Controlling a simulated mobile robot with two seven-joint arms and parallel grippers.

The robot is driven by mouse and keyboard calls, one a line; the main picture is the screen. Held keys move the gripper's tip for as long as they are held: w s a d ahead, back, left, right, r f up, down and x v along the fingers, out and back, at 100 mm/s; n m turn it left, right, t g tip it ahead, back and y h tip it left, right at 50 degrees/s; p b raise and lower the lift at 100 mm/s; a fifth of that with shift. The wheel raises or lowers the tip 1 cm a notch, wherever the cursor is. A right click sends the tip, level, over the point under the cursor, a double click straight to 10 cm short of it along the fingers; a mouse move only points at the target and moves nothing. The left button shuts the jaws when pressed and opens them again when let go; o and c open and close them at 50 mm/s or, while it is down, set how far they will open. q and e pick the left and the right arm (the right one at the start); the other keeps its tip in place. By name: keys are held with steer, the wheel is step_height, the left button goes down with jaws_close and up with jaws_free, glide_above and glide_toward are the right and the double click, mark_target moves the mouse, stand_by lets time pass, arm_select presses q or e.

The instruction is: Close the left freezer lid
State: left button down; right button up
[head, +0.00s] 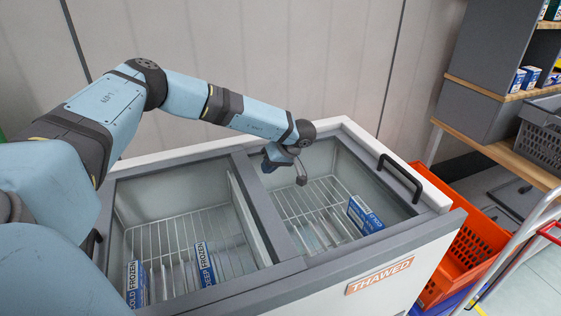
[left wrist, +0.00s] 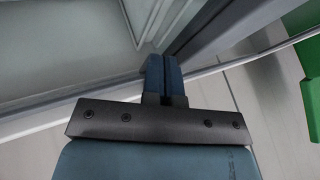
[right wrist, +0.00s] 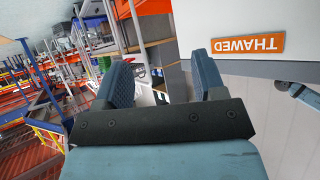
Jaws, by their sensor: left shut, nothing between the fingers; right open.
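The chest freezer (head: 375,290) stands in front of me with a white body, grey top frames and two wire-basket bays. The left bay (head: 185,205) shows its basket and blue-and-white boxes. A grey bar (head: 262,212) runs front to back between the bays. I cannot tell whether clear glass covers the left bay.
A black handle (head: 400,178) is on the right side of the freezer top. Orange crates (head: 462,245) stand right of the freezer, beside a shelf (head: 500,140) with a grey basket. A wall (head: 260,50) is close behind. My left arm covers the freezer's far left corner.

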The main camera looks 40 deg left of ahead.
mark_target(253, 172)
arm_select(q)
steer(key=shift+s+a, duration=0.3)
steer(key=shift+s, duration=0.35)
arm_select(e)
steer(key=shift+f, duration=0.2)
arm_select(q)
steer(key=shift+s, duration=0.1)
steer(key=shift+s+a+r+p, duration=0.25)
steer(key=shift+s+p, duration=0.25)
steer(key=shift+p, duration=0.45)
steer(key=shift+s+a+p, duration=0.2)
steer(key=shift+s+p, duration=0.15)
steer(key=shift+p, duration=0.1)
steer(key=shift+s+a+f, duration=0.1)
steer(key=shift+s+a, duration=0.05)
steer(key=shift+s, duration=0.1)
steer(key=shift+f, duration=0.25)
arm_select(e)
steer(key=shift+s+d+r+g, duration=0.15)
steer(key=shift+d+r+g, duration=0.05)
steer(key=shift+r+g, duration=0.1)
